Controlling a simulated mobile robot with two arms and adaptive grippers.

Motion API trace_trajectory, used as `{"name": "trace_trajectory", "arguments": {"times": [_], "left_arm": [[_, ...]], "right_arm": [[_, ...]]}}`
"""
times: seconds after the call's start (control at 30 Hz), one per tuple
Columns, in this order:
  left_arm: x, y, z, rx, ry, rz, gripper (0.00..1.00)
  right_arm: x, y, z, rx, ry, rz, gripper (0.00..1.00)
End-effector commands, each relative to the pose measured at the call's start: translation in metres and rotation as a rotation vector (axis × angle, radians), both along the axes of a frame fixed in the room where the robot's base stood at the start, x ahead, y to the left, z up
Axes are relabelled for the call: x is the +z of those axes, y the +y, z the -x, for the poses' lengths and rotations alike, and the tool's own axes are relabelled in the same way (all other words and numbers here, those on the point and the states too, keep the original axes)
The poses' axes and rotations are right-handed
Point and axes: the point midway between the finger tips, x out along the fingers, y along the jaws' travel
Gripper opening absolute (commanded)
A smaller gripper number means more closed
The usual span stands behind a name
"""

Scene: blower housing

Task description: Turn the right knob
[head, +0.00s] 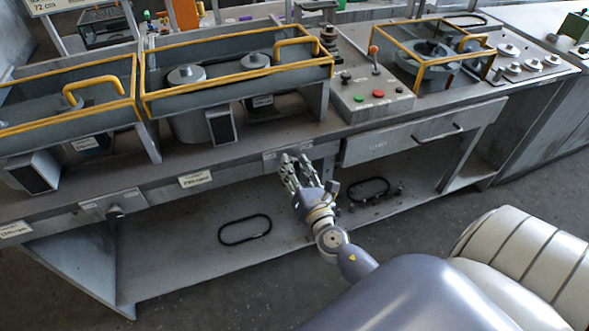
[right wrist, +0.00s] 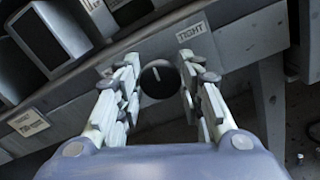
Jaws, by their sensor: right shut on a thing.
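The right knob (right wrist: 158,80) is a round black dial with a white pointer line, on a grey front plate with a "RIGHT" label (right wrist: 192,33). The pointer stands close to upright in the right wrist view. My right gripper (head: 296,160) is at the front edge of the bench, and its fingers hide the knob in the head view. In the right wrist view its fingers (right wrist: 157,85) are on both sides of the knob, shut on it. My left gripper is not in view.
Another dark knob (head: 115,212) is on the bench front at left. Yellow-railed housings (head: 237,75) and a control box (head: 372,98) with red and green buttons stand on top. A drawer (head: 420,138) is right of my gripper. A lower shelf (head: 170,262) holds black loops.

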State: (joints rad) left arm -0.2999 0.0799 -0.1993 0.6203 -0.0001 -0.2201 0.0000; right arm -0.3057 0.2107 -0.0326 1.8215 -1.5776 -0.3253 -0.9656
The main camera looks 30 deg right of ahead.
Motion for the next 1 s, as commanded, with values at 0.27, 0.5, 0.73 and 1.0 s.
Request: {"name": "trace_trajectory", "arguments": {"times": [0.27, 0.5, 0.73, 1.0], "left_arm": [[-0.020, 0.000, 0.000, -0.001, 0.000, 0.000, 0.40], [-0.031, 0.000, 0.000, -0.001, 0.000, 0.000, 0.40], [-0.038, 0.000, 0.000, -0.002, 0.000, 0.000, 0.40], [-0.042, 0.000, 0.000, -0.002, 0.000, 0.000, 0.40]], "right_arm": [[-0.003, -0.001, 0.000, 0.000, -0.059, -0.235, 0.11], [-0.003, -0.002, 0.000, -0.001, -0.112, -0.458, 0.11], [-0.003, -0.003, 0.001, -0.001, -0.158, -0.648, 0.11], [-0.004, -0.003, 0.001, -0.001, -0.194, -0.805, 0.11]]}}
